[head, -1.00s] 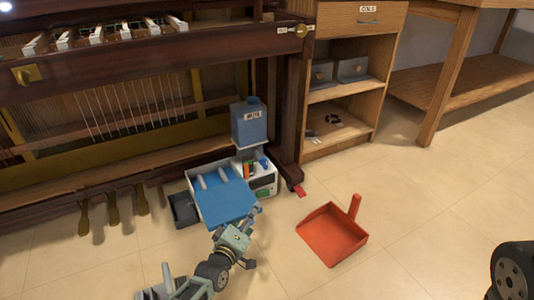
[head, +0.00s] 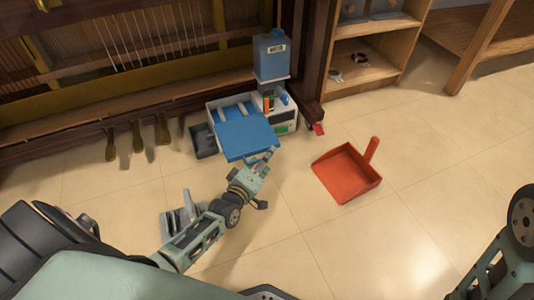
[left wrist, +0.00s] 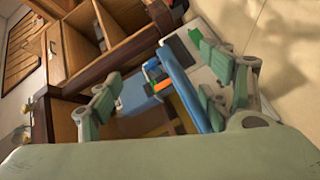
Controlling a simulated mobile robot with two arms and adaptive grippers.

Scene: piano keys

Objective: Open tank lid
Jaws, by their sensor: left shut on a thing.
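A white box (head: 219,105) with pale rollers inside stands on the floor by the wooden frame. A flat blue lid (head: 245,136) lies tilted over its front, leaving the back part of the inside uncovered. My left gripper (head: 268,158) is at the lid's right front corner and is shut on it. In the left wrist view, the lid (left wrist: 178,82) shows as a blue strip near the fingers of my left gripper (left wrist: 160,100). A blue tank (head: 271,58) with a label stands upright behind the box. My right gripper is out of view.
A red dustpan (head: 346,174) lies on the floor to the right. A dark grey tray (head: 203,141) sits left of the box. Brass pedals (head: 137,138) hang from the frame. A wooden shelf (head: 365,72) stands at the back right. The floor between the dustpan and my right arm is clear.

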